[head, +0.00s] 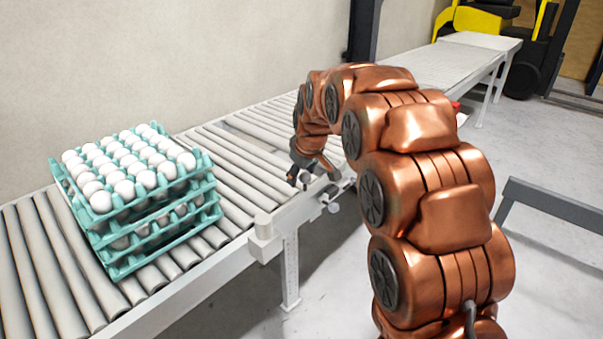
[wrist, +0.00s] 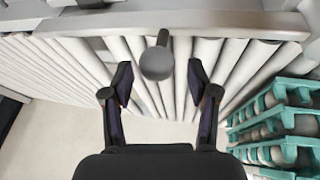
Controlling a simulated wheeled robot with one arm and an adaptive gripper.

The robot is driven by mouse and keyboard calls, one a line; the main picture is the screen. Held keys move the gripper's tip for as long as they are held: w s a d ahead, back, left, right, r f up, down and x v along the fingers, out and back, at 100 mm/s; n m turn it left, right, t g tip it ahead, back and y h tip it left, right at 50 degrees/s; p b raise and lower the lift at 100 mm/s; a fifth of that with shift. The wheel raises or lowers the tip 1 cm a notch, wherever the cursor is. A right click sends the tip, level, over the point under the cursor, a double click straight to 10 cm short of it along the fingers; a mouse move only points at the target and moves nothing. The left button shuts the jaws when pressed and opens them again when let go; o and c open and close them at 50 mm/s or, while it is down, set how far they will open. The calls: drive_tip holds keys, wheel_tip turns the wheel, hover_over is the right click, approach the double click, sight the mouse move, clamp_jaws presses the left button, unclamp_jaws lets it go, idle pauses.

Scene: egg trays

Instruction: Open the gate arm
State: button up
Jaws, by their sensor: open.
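The gate arm (head: 296,211) is a pale bar along the front side of the roller conveyor, running from a white post (head: 263,236). A round grey knob (wrist: 157,62) on a short stem sticks out from the bar, which crosses the top of the wrist view (wrist: 215,20). My gripper (head: 312,181) is at the conveyor's edge, close to the knob end of the bar. In the wrist view its two dark fingers (wrist: 160,80) are apart, with the knob showing between and slightly beyond their tips. I cannot tell whether they touch it.
Stacked teal egg trays (head: 120,262) with white eggs stand on the rollers left of the gate arm; their edge shows in the wrist view (wrist: 290,92). The rollers (head: 225,150) beyond are empty. A grey rail (head: 555,205) stands at right, and a yellow forklift (head: 480,18) at the back.

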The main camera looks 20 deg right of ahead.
drive_tip(key=v, duration=1.2)
idle(0.5)
drive_tip(key=s+a+f+m+g+p, duration=0.1)
drive_tip(key=s+m+g+p, duration=0.2)
drive_tip(key=s, duration=1.8)
drive_tip(key=s+a+f+m+g+p, duration=0.1)
drive_tip(key=s+p, duration=0.7)
drive_tip(key=s, duration=1.2)
drive_tip(key=a+m+g, duration=0.1)
drive_tip(key=g, duration=0.1)
drive_tip(key=shift+s+a+m+g+p, duration=0.2)
drive_tip(key=shift+s+m+g+p, duration=0.15)
drive_tip(key=shift+m+g+p, duration=0.05)
